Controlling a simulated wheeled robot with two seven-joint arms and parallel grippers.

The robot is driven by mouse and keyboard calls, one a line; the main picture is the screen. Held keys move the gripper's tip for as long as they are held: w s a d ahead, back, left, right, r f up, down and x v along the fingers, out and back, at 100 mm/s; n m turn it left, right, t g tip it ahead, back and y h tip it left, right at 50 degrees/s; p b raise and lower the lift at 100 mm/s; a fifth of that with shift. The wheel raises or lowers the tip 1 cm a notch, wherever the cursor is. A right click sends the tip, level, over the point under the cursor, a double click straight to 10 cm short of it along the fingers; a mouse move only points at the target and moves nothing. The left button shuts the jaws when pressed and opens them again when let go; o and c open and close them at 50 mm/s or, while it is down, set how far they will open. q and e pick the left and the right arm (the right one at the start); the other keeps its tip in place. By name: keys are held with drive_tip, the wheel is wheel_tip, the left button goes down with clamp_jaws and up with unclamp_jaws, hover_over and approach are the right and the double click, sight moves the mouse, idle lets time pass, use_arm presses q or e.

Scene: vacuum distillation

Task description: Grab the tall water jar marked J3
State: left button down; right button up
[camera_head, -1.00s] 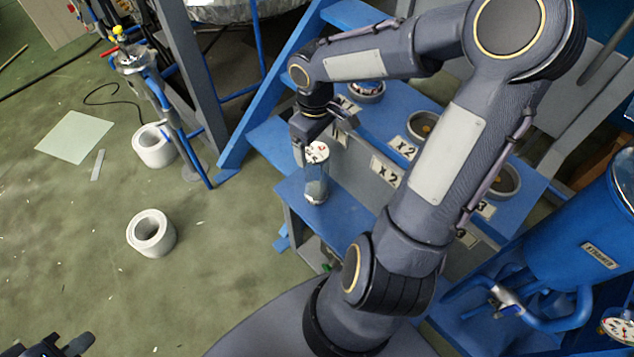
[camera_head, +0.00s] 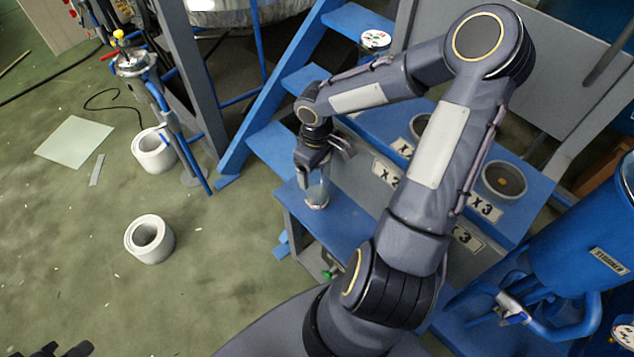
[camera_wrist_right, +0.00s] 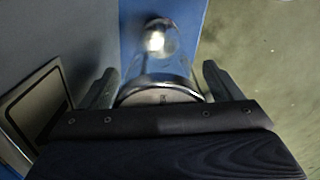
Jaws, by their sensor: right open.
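A clear cylindrical jar (camera_head: 318,192) stands upright on the lower blue step in the head view; its marking is not readable. My right gripper (camera_head: 325,160) hangs over it from above and hides its top. In the right wrist view the jar (camera_wrist_right: 160,60) lies between the two fingers of my open right gripper (camera_wrist_right: 160,84), with its rim close to the palm. A gap shows beside each finger; contact is not visible. A second jar (camera_head: 375,41) with a marked lid stands farther back, partly hidden by my right arm. My left gripper (camera_head: 68,351) only just shows at the bottom left corner.
The blue step (camera_head: 345,228) carries the jar, beside a grey riser with number labels. The upper blue shelf has round sockets (camera_head: 504,180). A blue rail (camera_head: 262,90) rises behind.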

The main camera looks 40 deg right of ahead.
drive_tip(key=c, duration=1.6)
drive_tip(key=shift+r, duration=0.1)
